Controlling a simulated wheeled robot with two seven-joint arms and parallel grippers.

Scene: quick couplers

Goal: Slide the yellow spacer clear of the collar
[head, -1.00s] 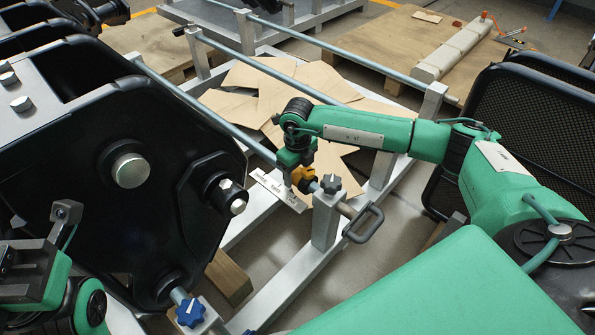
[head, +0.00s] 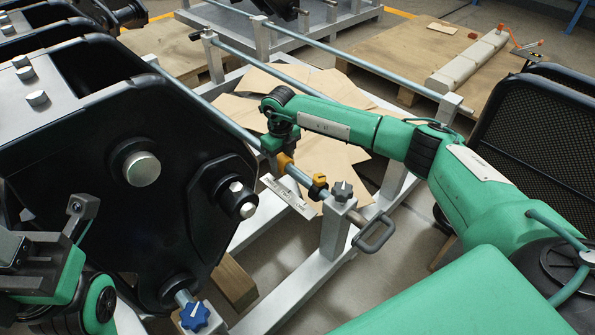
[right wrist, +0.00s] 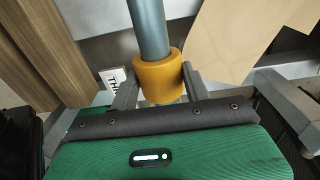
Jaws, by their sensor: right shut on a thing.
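The yellow spacer (head: 285,163) is a ring around a long grey rod (head: 297,174). My right gripper (head: 280,156) is shut on it; in the right wrist view, its two fingers (right wrist: 158,88) press the spacer (right wrist: 160,76) from both sides. A collar (head: 318,185), black with a yellow part, sits on the same rod to the lower right, close to the end post. Bare rod shows between spacer and collar. The collar is not clear in the right wrist view. My left gripper (head: 62,225) is at the lower left, away from the rod; its jaw opening is unclear.
The rod's near end has a post with a dark knob (head: 342,191) and a grey loop handle (head: 374,233). A white lettered strip (head: 289,196) lies beside the rod. A large black bracket (head: 120,170) fills the left. Cardboard sheets (head: 330,160) lie beyond the rod.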

